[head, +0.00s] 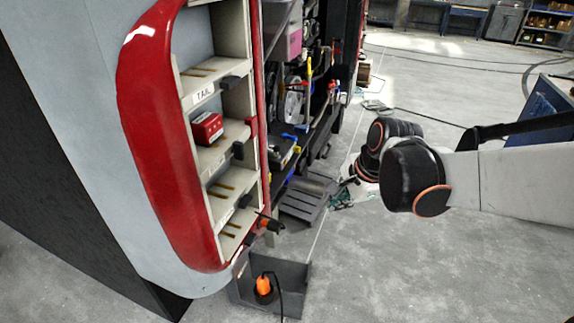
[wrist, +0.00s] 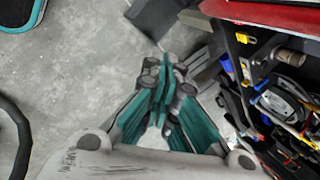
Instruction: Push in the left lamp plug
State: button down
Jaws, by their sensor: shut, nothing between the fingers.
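A red-rimmed lamp housing (head: 150,110) stands at the left of the head view, with open compartments, pairs of brass-coloured prongs and a "TAIL" label (head: 203,93). Several dark plugs or blocks sit along its right side, one by the label (head: 236,81). A dark plug with an orange part (head: 270,223) is at its lower end. I cannot tell which is the left lamp plug, or how deep any sits. My gripper (wrist: 167,68) has teal fingers, closed and empty in the wrist view. In the head view it is partly hidden behind my arm, right of the housing and apart from it.
A red block (head: 207,129) sits in one compartment. A grey bin (head: 292,272) below holds an orange plug (head: 263,286) on a black cable. A tool rack (head: 300,100) with clamps stands behind the housing. Open concrete floor lies to the right, with cables across it.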

aim_at(274, 226)
jog(key=w+a+f+m+g, duration=0.1)
jog(key=w+a+f+m, duration=0.1)
jog(key=w+f+m, duration=0.1)
jog(key=w+a+f+m+g+y+p, duration=0.1)
jog(key=w+a+f+m, duration=0.1)
jog(key=w+f+m, duration=0.2)
notch_tip(274, 226, down, 3)
jog(key=shift+a+f+m, duration=0.1)
jog(key=shift+a+m, duration=0.2)
jog(key=shift+m, duration=0.4)
jog(key=shift+f, duration=0.1)
jog(key=w+a+f+b, duration=0.3)
jog(key=a+f+b, duration=0.2)
jog(key=a+f, duration=0.2)
jog(key=shift+f, duration=1.05)
